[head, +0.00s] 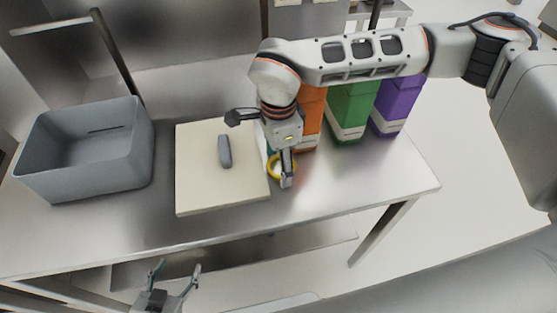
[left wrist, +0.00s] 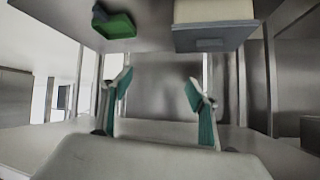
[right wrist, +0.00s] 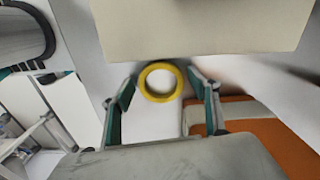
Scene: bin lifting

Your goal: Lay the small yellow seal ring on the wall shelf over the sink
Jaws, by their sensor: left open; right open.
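The small yellow seal ring (head: 273,168) lies on the steel table beside the right edge of the cream board. In the right wrist view the ring (right wrist: 161,82) is between the fingertips of my right gripper (right wrist: 163,85), which is open, with small gaps at both sides. In the head view my right gripper (head: 284,180) points down at the ring and hides part of it. My left gripper (head: 174,272) is open and empty, low in front of the table; it also shows in the left wrist view (left wrist: 160,85). I cannot make out a wall shelf.
A grey bin (head: 85,160) stands at the left of the table (head: 330,185). A cream board (head: 200,190) bears a grey oblong object (head: 225,151). Orange (head: 310,120), green (head: 350,110) and purple (head: 397,105) containers stand behind my right gripper. The table's front right is clear.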

